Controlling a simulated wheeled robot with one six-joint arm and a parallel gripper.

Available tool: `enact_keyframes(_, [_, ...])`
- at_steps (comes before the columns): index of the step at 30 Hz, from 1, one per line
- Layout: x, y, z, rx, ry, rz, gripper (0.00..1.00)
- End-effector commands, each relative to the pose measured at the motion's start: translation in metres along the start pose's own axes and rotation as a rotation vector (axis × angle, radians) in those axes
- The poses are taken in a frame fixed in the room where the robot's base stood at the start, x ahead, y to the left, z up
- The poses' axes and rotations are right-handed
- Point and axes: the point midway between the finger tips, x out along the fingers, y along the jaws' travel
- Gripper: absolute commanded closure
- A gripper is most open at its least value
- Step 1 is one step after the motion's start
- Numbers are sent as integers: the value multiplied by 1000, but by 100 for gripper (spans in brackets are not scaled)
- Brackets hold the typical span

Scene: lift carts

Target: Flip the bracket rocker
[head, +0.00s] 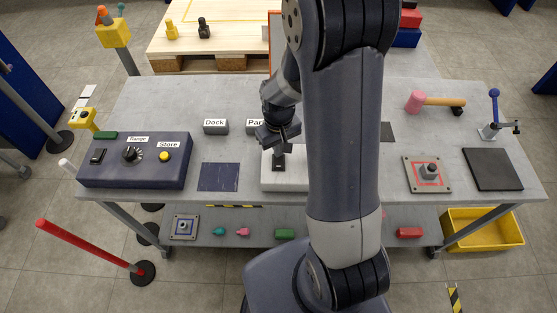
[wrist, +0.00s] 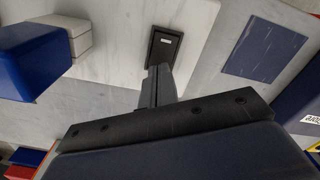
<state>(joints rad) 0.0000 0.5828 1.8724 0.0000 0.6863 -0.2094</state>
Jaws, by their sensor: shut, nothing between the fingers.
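The bracket rocker (wrist: 165,46) is a small dark switch with a pale label, set in a black frame on a white bracket (wrist: 115,25). In the head view the white bracket (head: 270,184) stands near the table's front edge, and the rocker shows as a dark patch (head: 279,166) just below my gripper (head: 280,153). In the wrist view my gripper (wrist: 158,70) is shut and empty, with its fingertips at the rocker's lower edge. I cannot tell whether they touch it. My arm hides the bracket's right side in the head view.
A dark blue mat (head: 219,177) lies left of the bracket, beside a control box (head: 134,162) with a knob and yellow button. The Dock block (head: 215,127) stands behind. In the wrist view a blue block (wrist: 30,62) is close on the left.

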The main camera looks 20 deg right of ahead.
Motion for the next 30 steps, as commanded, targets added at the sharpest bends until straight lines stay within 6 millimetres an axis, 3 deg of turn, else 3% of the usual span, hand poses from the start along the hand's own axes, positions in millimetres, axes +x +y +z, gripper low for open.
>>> enact_keyframes(22, [12,0,0,0,-1,0,100])
enact_keyframes(30, [2,0,0,0,0,0,100])
